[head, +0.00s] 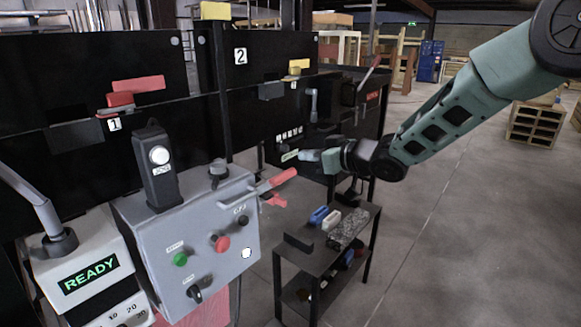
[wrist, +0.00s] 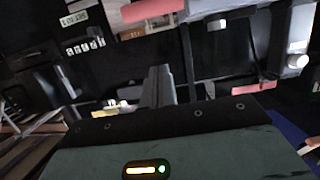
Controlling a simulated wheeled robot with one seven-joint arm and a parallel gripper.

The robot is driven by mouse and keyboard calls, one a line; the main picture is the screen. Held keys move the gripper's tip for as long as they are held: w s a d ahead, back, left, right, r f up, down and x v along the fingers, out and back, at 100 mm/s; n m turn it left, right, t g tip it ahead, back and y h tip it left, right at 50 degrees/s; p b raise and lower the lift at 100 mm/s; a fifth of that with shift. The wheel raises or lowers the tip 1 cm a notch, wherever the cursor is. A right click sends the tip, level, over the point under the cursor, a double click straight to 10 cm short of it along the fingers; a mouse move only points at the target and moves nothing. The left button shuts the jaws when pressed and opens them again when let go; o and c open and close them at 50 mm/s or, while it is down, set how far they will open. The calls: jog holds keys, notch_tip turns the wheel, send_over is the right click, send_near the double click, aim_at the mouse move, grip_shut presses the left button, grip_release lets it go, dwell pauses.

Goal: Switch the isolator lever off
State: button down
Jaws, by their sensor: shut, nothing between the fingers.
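A red-gripped lever (head: 272,184) sticks out to the right from the side of the grey control box (head: 190,235), near a small dark label. A second red-tipped lever (head: 368,73) slants upward on the dark cabinet at the back right. I cannot read which one is marked as the isolator. My gripper (head: 308,156) is shut and empty, in front of the dark panel by a row of white digits, apart from both levers. In the wrist view its closed fingers (wrist: 158,88) point at a dark panel, with a red bar (wrist: 150,9) above them.
A black cart (head: 325,250) with blue, white and grey items stands below my gripper. A READY display unit (head: 90,273) stands at the front left. A black handset (head: 156,170) rises from the grey box.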

jog(key=p, duration=0.2)
send_over(286, 175)
jog(key=r+x, duration=0.1)
jog(key=x, duration=0.1)
notch_tip(286, 175, down, 3)
jog(key=shift+s+d+f, duration=0.15)
jog(key=shift+d+f, duration=0.1)
jog(key=shift+f, duration=0.25)
jog(key=shift+s+d+f, duration=0.15)
jog(key=shift+d+f, duration=0.05)
jog(key=shift+f, duration=0.25)
jog(key=shift+s+d+f, duration=0.3)
jog(key=shift+d+f, duration=0.05)
jog(key=shift+f, duration=0.35)
jog(key=shift+f, duration=0.1)
